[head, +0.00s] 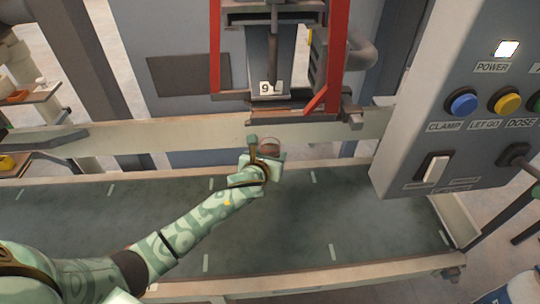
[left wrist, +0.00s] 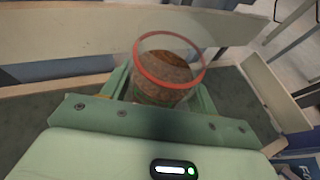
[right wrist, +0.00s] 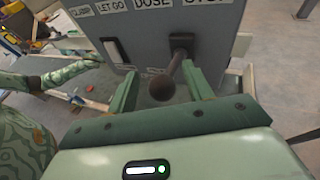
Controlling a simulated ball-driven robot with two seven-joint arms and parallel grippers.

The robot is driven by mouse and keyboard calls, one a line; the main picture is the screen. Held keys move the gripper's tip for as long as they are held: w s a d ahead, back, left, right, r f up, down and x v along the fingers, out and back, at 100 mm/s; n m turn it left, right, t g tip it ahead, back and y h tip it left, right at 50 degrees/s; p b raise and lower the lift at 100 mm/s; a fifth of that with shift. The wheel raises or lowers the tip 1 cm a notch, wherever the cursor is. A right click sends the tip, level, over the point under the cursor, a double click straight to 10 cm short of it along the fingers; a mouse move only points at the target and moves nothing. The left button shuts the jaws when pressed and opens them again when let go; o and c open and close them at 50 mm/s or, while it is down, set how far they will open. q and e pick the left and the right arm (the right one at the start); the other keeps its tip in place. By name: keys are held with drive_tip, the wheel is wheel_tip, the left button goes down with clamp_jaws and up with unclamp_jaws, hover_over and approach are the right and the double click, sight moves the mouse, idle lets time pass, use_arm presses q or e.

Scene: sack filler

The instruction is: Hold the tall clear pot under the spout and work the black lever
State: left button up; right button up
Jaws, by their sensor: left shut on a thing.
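The tall clear pot (left wrist: 165,88) has a red ring near its top and brown contents that appear close to the ring. My left gripper (head: 262,160) is shut on the pot, which looks roughly upright; in the head view the pot (head: 271,147) is small and partly hidden. The spout (head: 271,60) hangs above it in the head view; I cannot tell how exactly they line up. The black lever (head: 515,156) sticks out of the control panel. In the right wrist view its round knob (right wrist: 162,87) lies between the parted fingers of my open right gripper (right wrist: 160,90).
The grey control panel (head: 420,90) carries a blue button (head: 462,103), a yellow button (head: 505,101), a white rocker switch (head: 436,168) and a lit power lamp (head: 507,48). Red frame posts flank the spout. A dark green conveyor belt (head: 330,215) runs below, bare around my left arm.

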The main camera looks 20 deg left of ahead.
drive_tip(key=shift+d+f, duration=0.15)
drive_tip(key=shift+f, duration=0.05)
use_arm(q)
drive_tip(key=shift+d, duration=0.1)
use_arm(e)
drive_tip(key=s+d+r, duration=0.1)
drive_tip(key=s+d, duration=0.3)
drive_tip(key=s, duration=0.4)
drive_tip(key=shift+r, duration=0.4)
drive_tip(key=shift+r, duration=0.1)
use_arm(q)
drive_tip(key=shift+s+p, duration=0.35)
drive_tip(key=s+a+p, duration=0.1)
drive_tip(key=s+p, duration=0.5)
drive_tip(key=s, duration=0.7)
drive_tip(key=shift+s+a, duration=0.25)
drive_tip(key=shift+s, duration=0.1)
use_arm(e)
wheel_tip(320, 180, up, 8)
drive_tip(key=s, duration=0.1)
